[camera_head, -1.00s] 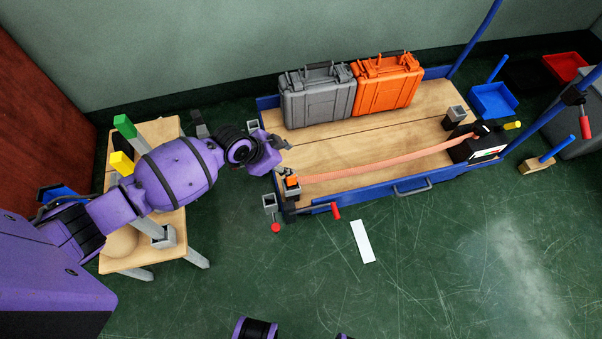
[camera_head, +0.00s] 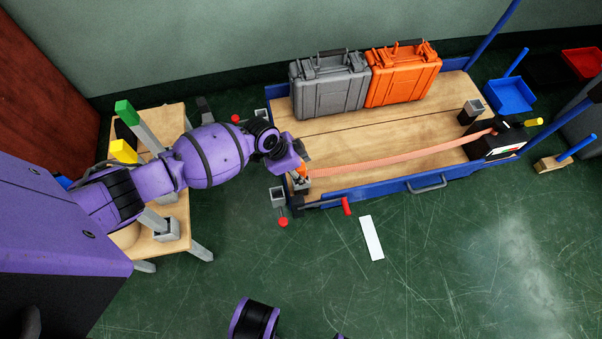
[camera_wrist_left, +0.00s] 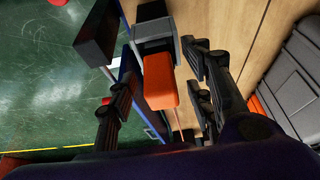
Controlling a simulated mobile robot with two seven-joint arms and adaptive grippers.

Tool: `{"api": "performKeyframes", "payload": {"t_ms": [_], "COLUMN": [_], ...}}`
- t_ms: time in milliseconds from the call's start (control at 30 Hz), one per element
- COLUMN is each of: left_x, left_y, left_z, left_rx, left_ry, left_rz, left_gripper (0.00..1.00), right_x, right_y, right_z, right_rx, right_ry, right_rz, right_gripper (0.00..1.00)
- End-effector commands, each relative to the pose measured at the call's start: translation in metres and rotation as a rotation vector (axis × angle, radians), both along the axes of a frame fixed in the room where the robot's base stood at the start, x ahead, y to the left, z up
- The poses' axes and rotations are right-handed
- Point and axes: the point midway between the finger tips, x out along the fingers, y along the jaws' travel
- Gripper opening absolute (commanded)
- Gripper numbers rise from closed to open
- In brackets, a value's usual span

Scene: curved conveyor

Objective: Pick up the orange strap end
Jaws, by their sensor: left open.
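The orange strap end (camera_head: 302,171) is a small orange block at the near-left corner of the wooden cart bed. A pale orange strap (camera_head: 390,160) runs from there across the bed to a black box (camera_head: 492,148) at the right. In the left wrist view the orange strap end (camera_wrist_left: 160,82) stands between my open fingers, beside a grey block. My left gripper (camera_head: 300,161) is right above the strap end in the head view, and its fingers (camera_wrist_left: 160,100) show apart in the wrist view. I cannot tell whether they touch it.
A grey case (camera_head: 330,86) and an orange case (camera_head: 402,78) stand at the back of the cart bed. A red-handled lever (camera_head: 346,206) sits at the near-left edge. A small wooden table (camera_head: 185,225) is under my left arm.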

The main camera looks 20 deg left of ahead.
Motion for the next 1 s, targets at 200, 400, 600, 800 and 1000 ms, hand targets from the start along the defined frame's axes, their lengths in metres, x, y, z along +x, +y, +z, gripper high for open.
{"api": "performKeyframes", "payload": {"t_ms": [200, 400, 600, 800, 1000], "left_x": [0.0022, 0.0021, 0.0020, 0.0023, 0.0024], "left_y": [-0.0021, -0.0019, -0.0017, -0.0018, -0.0017], "left_z": [-0.0051, -0.0048, -0.0049, -0.0046, -0.0019], "left_rx": [0.000, 0.000, 0.001, 0.000, 0.000], "left_ry": [-0.002, -0.002, -0.002, -0.002, -0.002], "left_rz": [-0.001, 0.000, 0.000, 0.000, 0.000], "left_gripper": [0.47, 0.32, 0.06, 0.00, 0.00], "right_x": [0.0080, 0.0060, 0.0034, 0.0029, 0.0037], "right_y": [0.0020, 0.0012, 0.0011, 0.0019, 0.0025], "right_z": [-0.0013, -0.0003, -0.0004, -0.0004, 0.0010], "right_rx": [0.002, 0.001, 0.001, 0.003, 0.005], "right_ry": [-0.013, -0.010, -0.006, -0.006, -0.008], "right_rz": [0.015, 0.014, 0.010, 0.002, -0.003], "right_gripper": [0.37, 0.37, 0.37, 0.37, 0.37]}}
